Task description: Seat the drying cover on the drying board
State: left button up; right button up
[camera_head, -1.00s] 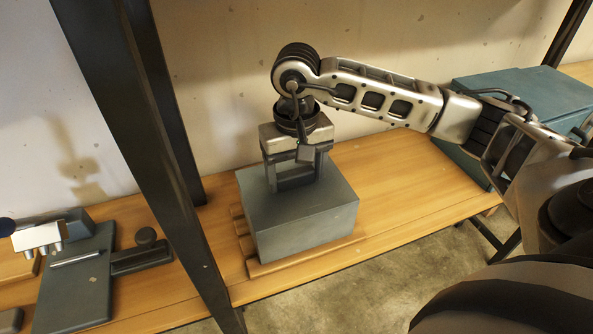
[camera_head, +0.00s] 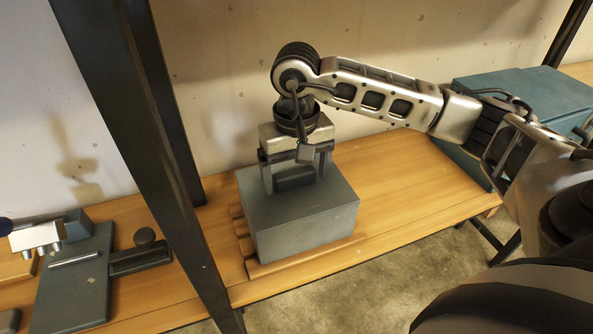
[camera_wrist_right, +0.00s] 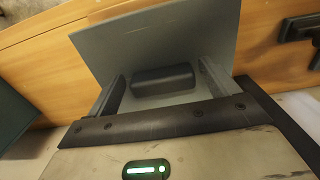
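The drying cover (camera_head: 300,215) is a grey-blue box with a dark bar handle (camera_head: 294,178) on top. It appears to rest on the wooden drying board (camera_head: 262,270), whose stepped edge shows at the left and front; the contact underneath is hidden. My right gripper (camera_head: 297,182) is over the cover with its fingers at the two ends of the handle. In the right wrist view the handle (camera_wrist_right: 163,80) lies between the fingers, with small gaps at both ends, so the gripper (camera_wrist_right: 162,86) looks open. My left gripper does not show.
A dark post (camera_head: 160,150) stands left of the cover. Beyond it are a blue-grey slab (camera_head: 75,285), a dark knobbed piece (camera_head: 142,254) and a silver part with pegs (camera_head: 36,237). A teal case (camera_head: 530,95) is at the back right. The bench right of the cover is clear.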

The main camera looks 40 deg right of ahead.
jog(key=shift+r, duration=0.2)
jog(key=shift+r+p, duration=0.85)
jog(key=shift+r, duration=0.7)
jog(key=o, duration=0.3)
dwell(0.4)
